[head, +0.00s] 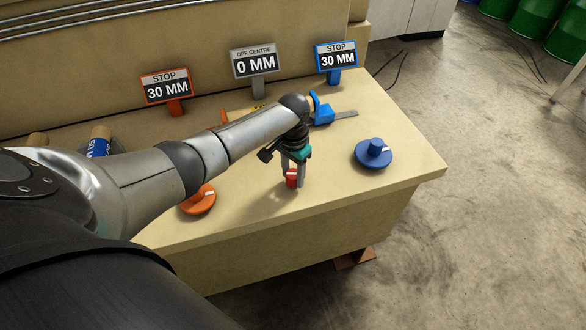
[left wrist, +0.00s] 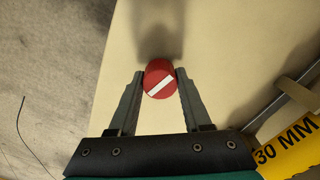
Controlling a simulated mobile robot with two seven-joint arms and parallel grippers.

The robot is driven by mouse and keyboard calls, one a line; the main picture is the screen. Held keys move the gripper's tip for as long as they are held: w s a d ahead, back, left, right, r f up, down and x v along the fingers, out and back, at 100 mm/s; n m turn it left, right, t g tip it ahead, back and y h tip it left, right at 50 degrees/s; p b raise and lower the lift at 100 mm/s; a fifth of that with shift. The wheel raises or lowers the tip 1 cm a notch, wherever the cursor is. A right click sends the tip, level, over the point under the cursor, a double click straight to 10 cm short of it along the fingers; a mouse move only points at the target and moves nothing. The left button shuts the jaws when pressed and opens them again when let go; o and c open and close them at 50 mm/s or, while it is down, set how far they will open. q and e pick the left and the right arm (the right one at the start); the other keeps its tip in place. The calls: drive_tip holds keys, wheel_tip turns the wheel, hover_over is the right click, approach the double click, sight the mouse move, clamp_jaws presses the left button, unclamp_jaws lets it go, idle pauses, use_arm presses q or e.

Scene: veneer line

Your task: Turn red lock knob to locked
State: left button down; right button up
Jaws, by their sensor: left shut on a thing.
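The red lock knob (head: 292,178) stands near the front edge of the tan bench, between an orange dial and a blue dial. My left gripper (head: 294,180) reaches down over it from above, with a finger on each side. In the left wrist view the knob (left wrist: 159,79) is a round red cap with a white bar running diagonally across its top. The fingertips of the left gripper (left wrist: 159,80) touch its two sides and are shut on it. No lock marking around the knob is readable. My right gripper is not in view.
An orange dial (head: 198,200) is left of the knob, and a blue dial (head: 374,153) is right. Behind stand signs: orange "STOP 30 MM" (head: 167,87), grey "OFF CENTRE 0 MM" (head: 255,62) and blue "STOP 30 MM" (head: 336,56). A blue stop (head: 323,114) sits beyond my wrist.

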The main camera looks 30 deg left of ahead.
sight(293, 173)
use_arm(q)
drive_tip(key=m+p, duration=0.1)
drive_tip(key=m, duration=0.2)
drive_tip(key=shift+r, duration=0.1)
drive_tip(key=m, duration=0.3)
drive_tip(key=shift+m+p, duration=0.3)
drive_tip(key=shift+p, duration=0.1)
drive_tip(key=m, duration=0.3)
drive_tip(key=shift+m, duration=2.1)
drive_tip(key=shift+c, duration=1.7)
unclamp_jaws()
wheel_tip(293, 173, up, 15)
drive_tip(key=p, duration=0.2)
